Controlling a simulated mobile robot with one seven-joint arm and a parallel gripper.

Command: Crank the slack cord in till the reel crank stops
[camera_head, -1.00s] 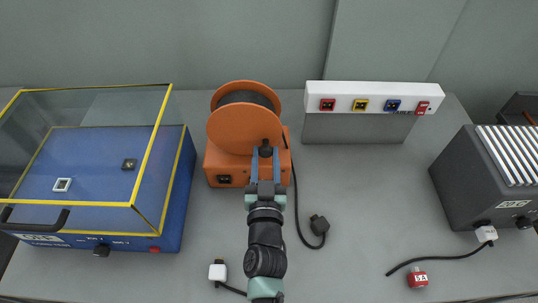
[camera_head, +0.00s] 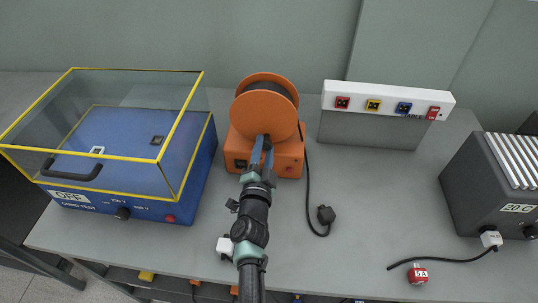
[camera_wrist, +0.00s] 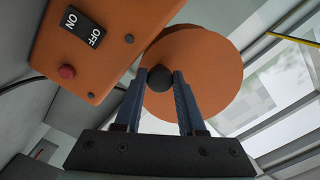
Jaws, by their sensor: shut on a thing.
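The orange cord reel (camera_head: 264,108) stands on the bench, with its round flange facing me and its orange housing (camera_head: 291,160) below. My gripper (camera_head: 263,142) is shut on the black crank knob at the lower part of the flange. In the wrist view, the knob (camera_wrist: 160,78) sits between my two fingertips (camera_wrist: 160,85) in front of the orange flange (camera_wrist: 215,70). A black cord (camera_head: 308,190) runs from the reel's right side down the bench to a black plug (camera_head: 325,214). The cord wound on the drum is mostly hidden by the flange.
A blue test box (camera_head: 130,203) with a clear yellow-edged cover stands left. A white socket strip (camera_head: 388,101) is behind right, and a grey ribbed unit (camera_head: 490,190) is far right. A white plug (camera_head: 224,246) lies beside my arm; a red 5 A piece (camera_head: 418,274) lies front right.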

